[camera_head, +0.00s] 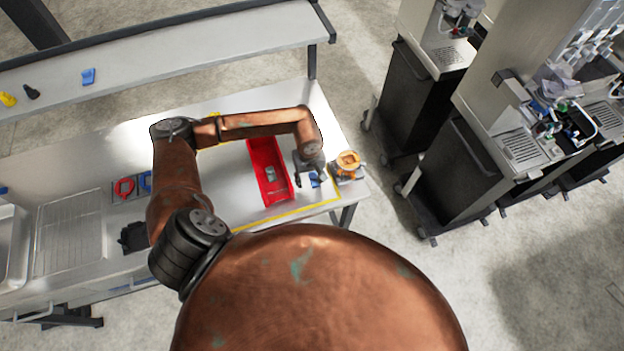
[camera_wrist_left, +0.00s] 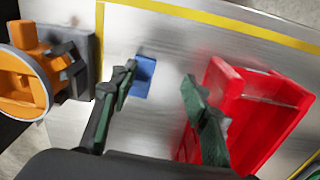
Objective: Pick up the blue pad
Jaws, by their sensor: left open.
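The blue pad (camera_head: 316,181) lies on the metal table between the red tray and an orange device. In the left wrist view the blue pad (camera_wrist_left: 146,75) shows between the fingers, closer to the left finger, which covers part of its edge. My left gripper (camera_head: 308,173) is open and empty, with its fingers around the pad's position in the picture. It also shows in the left wrist view (camera_wrist_left: 160,84). I cannot tell how high the fingertips are above the table. My right gripper is not in view.
The red tray (camera_head: 260,158) holds a small grey item (camera_head: 270,173) and stands close to the right finger in the wrist view. The orange device (camera_wrist_left: 30,75) on a grey base stands on the other side. Another blue piece (camera_head: 88,76) lies on the back shelf.

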